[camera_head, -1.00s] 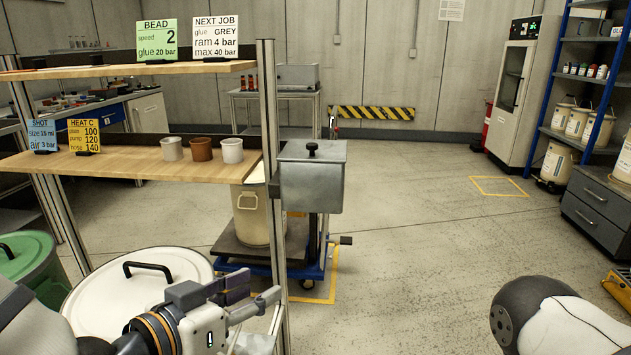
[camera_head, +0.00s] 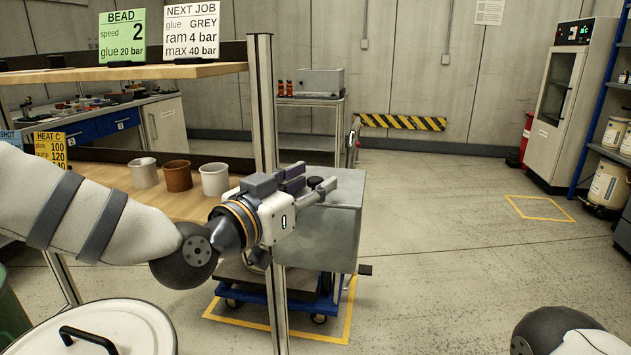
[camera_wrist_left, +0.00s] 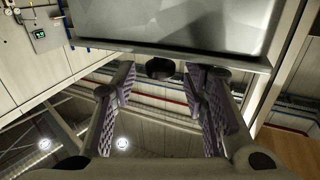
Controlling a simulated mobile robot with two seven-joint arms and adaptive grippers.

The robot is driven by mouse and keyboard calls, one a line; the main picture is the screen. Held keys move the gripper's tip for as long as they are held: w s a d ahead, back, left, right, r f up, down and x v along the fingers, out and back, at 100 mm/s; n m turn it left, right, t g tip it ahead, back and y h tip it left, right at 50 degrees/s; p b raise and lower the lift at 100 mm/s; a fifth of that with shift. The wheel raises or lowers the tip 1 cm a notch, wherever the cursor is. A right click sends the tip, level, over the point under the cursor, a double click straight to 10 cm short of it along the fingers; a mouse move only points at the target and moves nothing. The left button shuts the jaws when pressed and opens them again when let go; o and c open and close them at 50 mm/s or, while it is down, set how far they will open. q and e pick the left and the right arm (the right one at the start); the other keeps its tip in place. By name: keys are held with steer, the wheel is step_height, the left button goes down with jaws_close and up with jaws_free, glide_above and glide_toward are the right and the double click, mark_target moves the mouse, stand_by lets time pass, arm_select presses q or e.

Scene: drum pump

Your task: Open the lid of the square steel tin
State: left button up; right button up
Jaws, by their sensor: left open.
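My left gripper (camera_head: 311,183) is open at the top of the tin, reaching in from the left and covering part of the lid. In the left wrist view, the tin (camera_wrist_left: 190,22) fills the top of the picture. Its black lid knob (camera_wrist_left: 160,68) shows between the two spread fingers of the left gripper (camera_wrist_left: 163,85), with a gap on either side. My right gripper is out of view.
The metal post (camera_head: 263,110) stands beside the tin, close to my left wrist. Three cups, including a brown one (camera_head: 178,178), stand on the wooden shelf (camera_head: 110,183). A white drum lid (camera_head: 125,325) is below my left arm. The floor at right is clear.

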arm_select(q)
steer(key=shift+x, duration=0.95)
jaws_close()
steer(key=shift+a+r, duration=0.1)
